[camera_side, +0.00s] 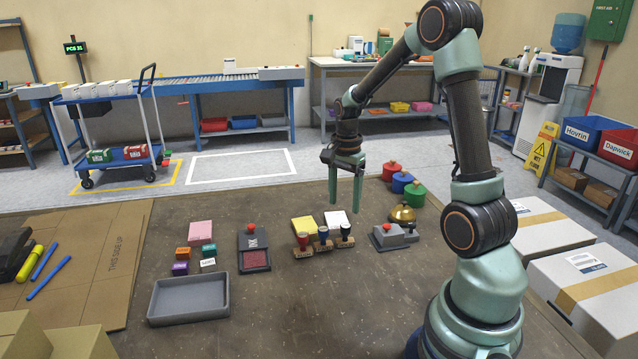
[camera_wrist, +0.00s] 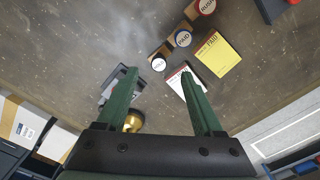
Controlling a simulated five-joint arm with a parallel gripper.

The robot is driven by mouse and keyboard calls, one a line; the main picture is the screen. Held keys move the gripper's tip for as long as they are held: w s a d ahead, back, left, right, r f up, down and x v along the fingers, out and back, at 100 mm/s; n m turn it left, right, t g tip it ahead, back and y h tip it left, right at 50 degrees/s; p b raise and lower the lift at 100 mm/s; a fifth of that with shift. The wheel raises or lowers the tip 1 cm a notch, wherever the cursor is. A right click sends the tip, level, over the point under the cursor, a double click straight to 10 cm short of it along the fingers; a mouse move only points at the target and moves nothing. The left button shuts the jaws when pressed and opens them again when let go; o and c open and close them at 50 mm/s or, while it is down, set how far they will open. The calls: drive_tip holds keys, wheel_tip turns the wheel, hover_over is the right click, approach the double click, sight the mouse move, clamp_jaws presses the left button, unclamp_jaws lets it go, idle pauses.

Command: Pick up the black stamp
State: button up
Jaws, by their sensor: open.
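The black stamp (camera_side: 345,236) has a dark handle on a wooden block. It stands upright at the right end of a row with a blue stamp (camera_side: 323,240) and a red stamp (camera_side: 302,246). My gripper (camera_side: 346,202) is open and empty, pointing down above the table near the black stamp and the white pad. In the wrist view the black stamp (camera_wrist: 158,63) shows with a pale round top, just beyond and between the open fingertips (camera_wrist: 158,74). The fingers are not touching it.
A white pad (camera_side: 336,218) and yellow pad (camera_side: 303,229) lie behind the stamps. A grey tape-dispenser-like device (camera_side: 394,237) and brass bell (camera_side: 402,214) stand to the right. An ink pad (camera_side: 254,256) and grey tray (camera_side: 189,299) lie left. The front table area is clear.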

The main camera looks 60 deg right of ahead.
sight(346, 225)
wheel_tip(346, 225, down, 5)
drive_tip(key=shift+r, duration=0.1)
drive_tip(key=shift+s+d+f, duration=0.1)
drive_tip(key=shift+d+f, duration=0.15)
drive_tip(key=shift+f, duration=1.1)
drive_tip(key=shift+d+f, duration=0.2)
drive_tip(key=shift+f, duration=1.1)
clamp_jaws()
